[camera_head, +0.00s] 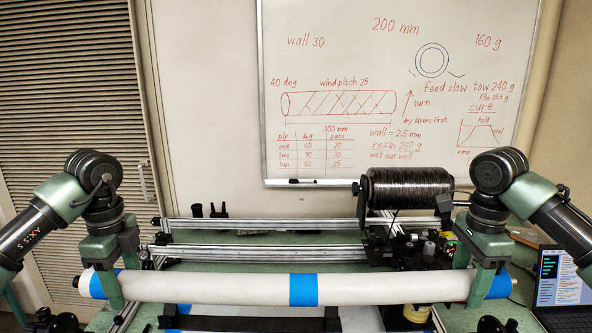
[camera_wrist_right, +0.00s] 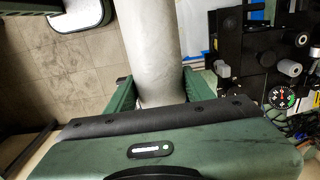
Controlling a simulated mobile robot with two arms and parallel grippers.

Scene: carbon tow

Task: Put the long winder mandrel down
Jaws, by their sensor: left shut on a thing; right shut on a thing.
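The long winder mandrel (camera_head: 220,287) is a white tube with blue bands near its ends and at its middle. It lies level across the front of the head view, in front of the winder rails. My left gripper (camera_head: 108,288) is shut on its left end at the blue band. My right gripper (camera_head: 482,285) is shut on its right end, beside the blue band there. In the right wrist view the white mandrel (camera_wrist_right: 150,50) runs up between the green fingers (camera_wrist_right: 160,97). Whether anything touches the mandrel from below is hidden.
Behind the mandrel stand metal rails (camera_head: 270,253) and a black tow spool (camera_head: 408,188) on a dark carriage. Black bars (camera_head: 245,324) lie below and in front. A laptop (camera_head: 562,280) stands at the right. A whiteboard (camera_head: 400,90) hangs behind.

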